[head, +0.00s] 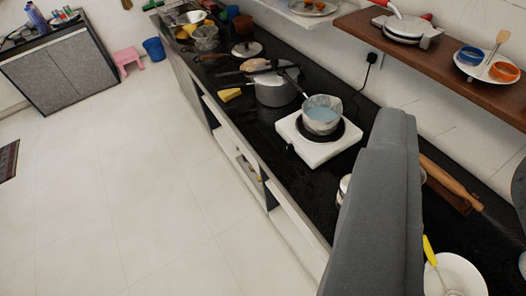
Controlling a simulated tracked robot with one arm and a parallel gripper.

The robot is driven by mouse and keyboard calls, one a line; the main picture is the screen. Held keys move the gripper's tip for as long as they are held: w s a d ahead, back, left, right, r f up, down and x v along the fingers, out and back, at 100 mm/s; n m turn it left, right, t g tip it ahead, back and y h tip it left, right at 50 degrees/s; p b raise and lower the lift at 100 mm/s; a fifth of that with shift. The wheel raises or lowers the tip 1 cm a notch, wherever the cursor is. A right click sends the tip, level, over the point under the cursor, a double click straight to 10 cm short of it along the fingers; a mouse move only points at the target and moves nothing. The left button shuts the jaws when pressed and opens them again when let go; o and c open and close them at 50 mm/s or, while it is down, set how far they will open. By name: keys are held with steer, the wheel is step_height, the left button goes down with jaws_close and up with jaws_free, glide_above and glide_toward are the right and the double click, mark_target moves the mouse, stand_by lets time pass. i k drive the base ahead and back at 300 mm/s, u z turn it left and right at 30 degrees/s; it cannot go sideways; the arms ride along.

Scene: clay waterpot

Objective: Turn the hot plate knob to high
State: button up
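The white hot plate (343,151) sits on the black counter, right of centre. A pan with pale blue liquid (322,114) stands on its black burner, its dark handle pointing up and left. A small dark mark (290,148) shows on the hot plate's front left side. It may be the knob, but it is too small to tell its setting. A large grey part of mine (372,205), likely my gripper, rises from the bottom edge.
A lidded pot (275,92) stands left of the hot plate, near a yellow sponge (230,95). A wooden rolling pin (450,180) and a white bowl (462,275) are at right. A wooden shelf (440,58) overhangs the counter. The tiled floor (130,185) is open.

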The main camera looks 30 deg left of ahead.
mark_target(290, 147)
steer(key=u, duration=0.15)
steer(key=i, duration=1)
steer(key=z, duration=0.05)
